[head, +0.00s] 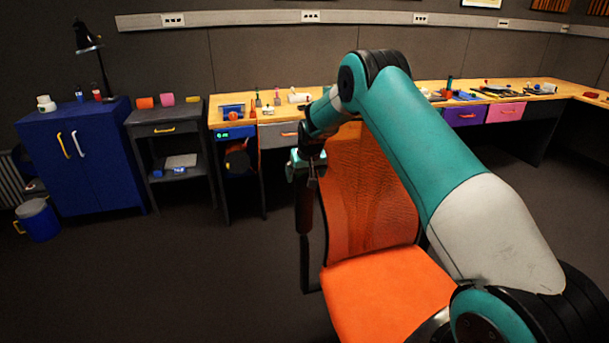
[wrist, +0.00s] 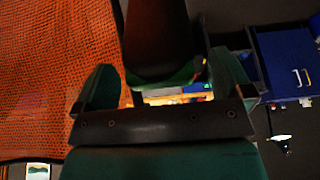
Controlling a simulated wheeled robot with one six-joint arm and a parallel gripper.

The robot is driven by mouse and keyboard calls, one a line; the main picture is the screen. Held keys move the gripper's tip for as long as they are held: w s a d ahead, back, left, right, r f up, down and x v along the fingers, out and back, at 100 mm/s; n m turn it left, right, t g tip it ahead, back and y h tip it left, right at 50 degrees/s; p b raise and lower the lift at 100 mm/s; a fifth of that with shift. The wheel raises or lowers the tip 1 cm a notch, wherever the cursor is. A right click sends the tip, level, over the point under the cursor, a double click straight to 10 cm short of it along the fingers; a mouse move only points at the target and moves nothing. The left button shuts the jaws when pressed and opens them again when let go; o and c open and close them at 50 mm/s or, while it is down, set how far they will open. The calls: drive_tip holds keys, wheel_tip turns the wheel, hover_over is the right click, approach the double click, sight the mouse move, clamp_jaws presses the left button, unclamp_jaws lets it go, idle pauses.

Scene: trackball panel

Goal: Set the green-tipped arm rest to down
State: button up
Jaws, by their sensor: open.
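An orange office chair (head: 380,270) stands in front of me with a mesh back. Its dark arm rest (head: 305,208) stands upright at the left side of the chair. In the wrist view the arm rest (wrist: 156,35) comes in from the top, and its green tip (wrist: 178,78) shows near the gripper base. My gripper (head: 308,166) is open at the upper end of the arm rest. In the wrist view its two teal fingers (wrist: 165,88) lie on either side of the tip. Whether they touch it cannot be told. The tip is mostly hidden in the head view.
The orange mesh back (wrist: 45,60) is close beside my gripper in the wrist view. A long wooden desk (head: 222,113), a grey side table (head: 165,117) and a blue cabinet (head: 90,160) stand behind. The floor (head: 190,270) left of the chair is clear.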

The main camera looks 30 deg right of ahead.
drive_tip(key=shift+x, duration=1.2)
drive_tip(key=c, duration=1.3)
drive_tip(key=shift+a+f, duration=0.1)
